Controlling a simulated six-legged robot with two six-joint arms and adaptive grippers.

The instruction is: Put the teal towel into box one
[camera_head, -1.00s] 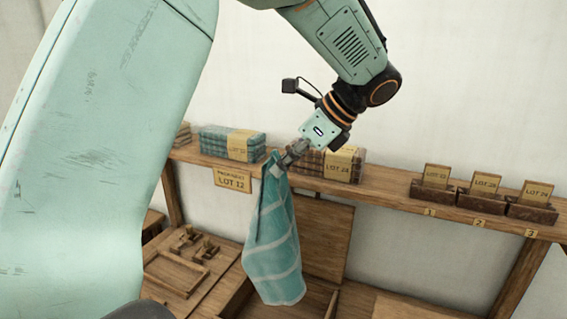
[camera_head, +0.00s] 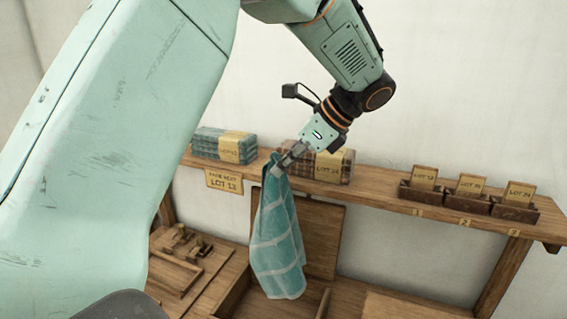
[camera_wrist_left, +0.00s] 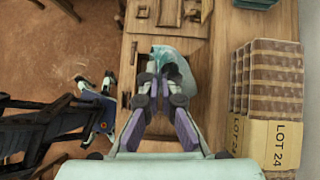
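The teal towel (camera_head: 278,245) with pale stripes hangs from my left gripper (camera_head: 284,160). The gripper is shut on its top end, in front of the shelf edge. In the left wrist view the towel (camera_wrist_left: 177,72) shows beyond the fingertips (camera_wrist_left: 158,75). Its lower end hangs over or in front of an open wooden compartment (camera_head: 238,300); I cannot tell if it touches. The box above label 1 (camera_head: 419,196) is a small dark tray on the shelf, holding a lot card. What looks like my right gripper (camera_wrist_left: 107,100) is low at the left wrist view's left; its opening is unclear.
The shelf (camera_head: 375,188) carries a teal stack (camera_head: 213,143), a brown LOT 24 stack (camera_head: 327,167), and boxes two (camera_head: 466,202) and three (camera_head: 515,209). A raised wooden panel (camera_head: 326,240) stands behind the towel. Wooden parts (camera_head: 180,245) lie on the lower bench.

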